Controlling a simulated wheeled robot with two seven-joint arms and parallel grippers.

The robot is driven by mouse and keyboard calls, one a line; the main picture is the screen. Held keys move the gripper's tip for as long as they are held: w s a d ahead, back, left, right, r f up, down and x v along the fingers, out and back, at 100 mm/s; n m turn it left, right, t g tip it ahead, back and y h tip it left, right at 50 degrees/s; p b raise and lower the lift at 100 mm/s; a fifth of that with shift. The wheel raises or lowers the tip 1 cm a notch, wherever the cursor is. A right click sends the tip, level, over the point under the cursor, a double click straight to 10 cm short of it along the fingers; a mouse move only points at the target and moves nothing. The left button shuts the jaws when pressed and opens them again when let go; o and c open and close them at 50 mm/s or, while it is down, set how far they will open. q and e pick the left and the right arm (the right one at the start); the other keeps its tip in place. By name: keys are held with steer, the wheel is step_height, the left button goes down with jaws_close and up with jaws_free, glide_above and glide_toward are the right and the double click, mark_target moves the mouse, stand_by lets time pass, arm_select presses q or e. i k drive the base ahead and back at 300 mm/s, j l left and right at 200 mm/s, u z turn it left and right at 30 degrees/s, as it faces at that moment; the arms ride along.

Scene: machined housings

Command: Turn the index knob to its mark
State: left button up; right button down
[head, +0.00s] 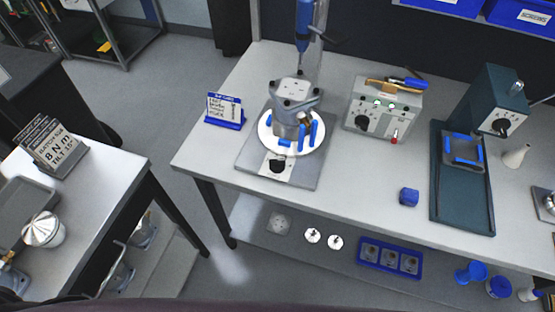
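A black knob (277,167) sits on a white dial patch at the front of a grey square base plate (252,165), which may be the index fixture. Its pointer and mark are too small to read. Above it is a round white table with blue clamps (316,130) that carries a grey machined housing (290,105). A blue spindle or driver (304,20) hangs over the housing. Other black knobs are on the grey control box (361,122) and the dark teal machine (501,126). Neither of my grippers is recognisable in the head view.
A blue card stand (226,120) is left of the fixture. A blue block (409,196) lies on the bench (350,185) to the right. The bench front is mostly clear. A lower shelf holds a blue tray (390,257). A second table (105,178) stands at left.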

mark_target(276, 165)
steer(key=k+l+u, duration=0.25)
steer(key=l+u, duration=0.15)
steer(key=k+l+u, duration=0.6)
steer(key=u, duration=0.25)
steer(key=l, duration=0.1)
